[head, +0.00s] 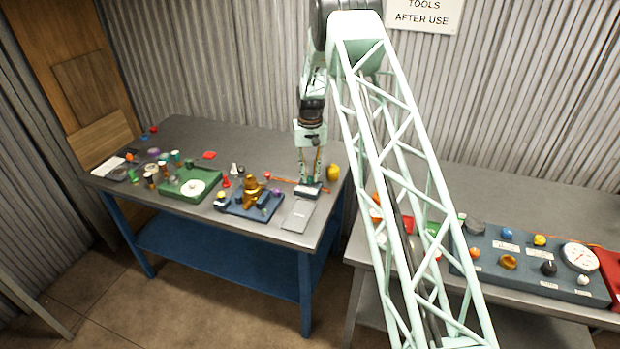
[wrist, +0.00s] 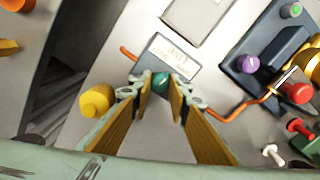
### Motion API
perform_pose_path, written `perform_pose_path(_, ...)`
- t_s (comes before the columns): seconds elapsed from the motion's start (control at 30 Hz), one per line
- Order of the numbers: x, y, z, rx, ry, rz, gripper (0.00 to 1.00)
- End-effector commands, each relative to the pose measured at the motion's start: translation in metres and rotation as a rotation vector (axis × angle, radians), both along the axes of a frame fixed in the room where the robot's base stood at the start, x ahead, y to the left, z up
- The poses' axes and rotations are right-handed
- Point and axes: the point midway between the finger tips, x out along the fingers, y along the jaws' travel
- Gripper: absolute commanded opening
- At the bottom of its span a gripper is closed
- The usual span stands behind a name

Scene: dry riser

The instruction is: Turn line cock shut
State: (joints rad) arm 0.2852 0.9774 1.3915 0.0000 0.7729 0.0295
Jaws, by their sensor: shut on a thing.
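A teal knob (wrist: 160,83) stands on a small grey block (wrist: 168,52) with a pale label that is too blurred to read. A copper-coloured pipe (wrist: 240,108) runs up to the block, so this looks like the line cock. My gripper (wrist: 160,91) is shut on the teal knob, one finger on each side, and the fingers hide part of it. In the head view my gripper (head: 309,180) points down at the block (head: 308,193) near the right end of the left table. The knob's angle cannot be read.
A yellow knob (wrist: 97,100) stands close to the left of my fingers. A red knob (wrist: 299,92) and a purple knob (wrist: 248,64) are to the right. A flat grey plate (head: 298,214) lies in front of the block. A second table with a gauge (head: 579,257) stands at right.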

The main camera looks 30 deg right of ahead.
Motion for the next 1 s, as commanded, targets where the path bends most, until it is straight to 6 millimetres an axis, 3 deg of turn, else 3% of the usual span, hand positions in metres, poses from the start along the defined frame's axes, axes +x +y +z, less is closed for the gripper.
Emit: perform_pose_path(1.0,0.0003,0.0003,0.0002,0.0,-0.001,0.783,0.06)
